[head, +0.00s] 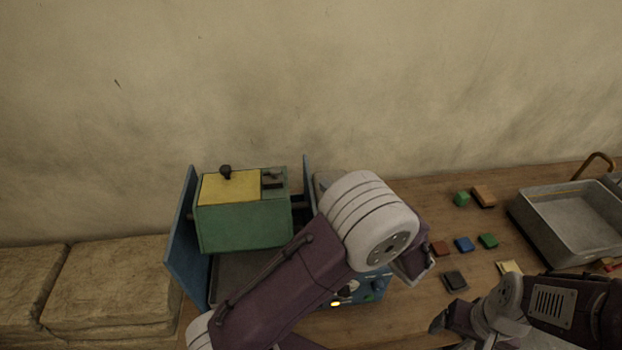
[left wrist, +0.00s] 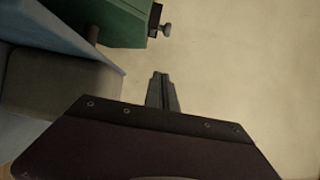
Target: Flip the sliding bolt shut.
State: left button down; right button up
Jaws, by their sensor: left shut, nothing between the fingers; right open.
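The sliding bolt (head: 272,180) is a small dark fitting with a grey knob, on the right part of the top of a green box (head: 245,226). In the left wrist view the bolt's knob (left wrist: 167,30) sticks out from the green box (left wrist: 110,20). I cannot tell the bolt's position. My left gripper (left wrist: 161,74) is shut and empty, apart from the knob and below it in that view. In the head view its fingers are hidden behind my left arm. My right gripper (head: 443,325) is open at the lower right, over the table's front part.
The green box has a yellow panel with a black knob (head: 225,171) and hangs between blue side panels (head: 184,238). Several small blocks, including a blue one (head: 464,244), lie on the wooden table (head: 390,305). A grey tray (head: 531,228) stands at the right.

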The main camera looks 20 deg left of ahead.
aim_at(272, 175)
pick_arm(q)
jog(key=w+a+p, duration=0.1)
jog(key=a+p, duration=0.5)
jog(key=a, duration=0.4)
jog(key=shift+a, duration=0.15)
jog(key=shift+w, duration=0.1)
